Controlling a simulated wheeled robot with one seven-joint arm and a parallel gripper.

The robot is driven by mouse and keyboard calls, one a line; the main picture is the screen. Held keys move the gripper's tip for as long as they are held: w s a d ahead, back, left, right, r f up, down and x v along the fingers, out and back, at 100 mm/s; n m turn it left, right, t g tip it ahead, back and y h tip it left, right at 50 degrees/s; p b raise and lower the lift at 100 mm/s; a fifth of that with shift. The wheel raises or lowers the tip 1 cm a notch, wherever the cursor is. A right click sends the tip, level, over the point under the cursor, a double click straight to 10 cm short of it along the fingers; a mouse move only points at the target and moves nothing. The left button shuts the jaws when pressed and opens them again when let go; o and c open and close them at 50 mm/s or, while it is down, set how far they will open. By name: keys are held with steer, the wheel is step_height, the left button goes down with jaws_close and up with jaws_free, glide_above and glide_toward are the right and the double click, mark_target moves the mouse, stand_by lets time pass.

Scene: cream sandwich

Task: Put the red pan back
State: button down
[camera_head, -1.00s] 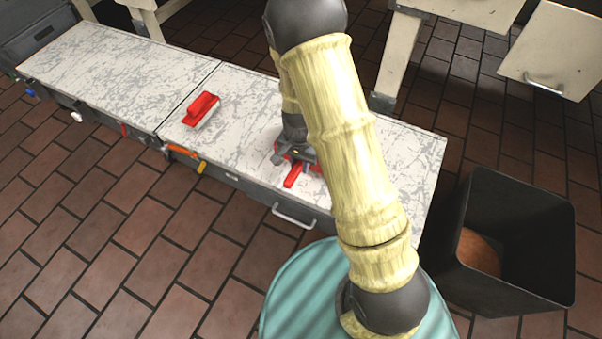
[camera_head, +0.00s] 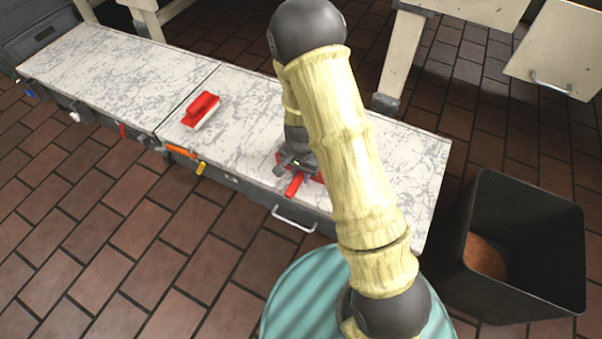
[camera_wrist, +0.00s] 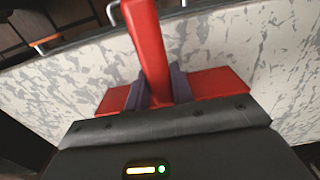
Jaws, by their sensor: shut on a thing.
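The red pan (camera_wrist: 218,86) has a wide flat body and a long red handle (camera_wrist: 148,42). In the wrist view my gripper (camera_wrist: 158,90) is shut on it where the handle meets the body, one finger on each side. In the head view my gripper (camera_head: 296,163) is low over the right half of the counter, with the red handle (camera_head: 294,185) pointing to its front edge. Arm and gripper hide most of the pan there. I cannot tell whether it touches the counter.
The white speckled counter (camera_head: 110,75) is long. A red-handled tool (camera_head: 202,109) lies left of my gripper. Small tools, one orange (camera_head: 181,150), hang along the front edge. A metal handle (camera_head: 293,219) sticks out below. A dark bin (camera_head: 530,235) stands at right.

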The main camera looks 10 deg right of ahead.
steer(key=c, duration=1.2)
jaws_free()
step_height(320, 180, up, 12)
steer(key=p, duration=0.7)
steer(key=shift+r, duration=0.1)
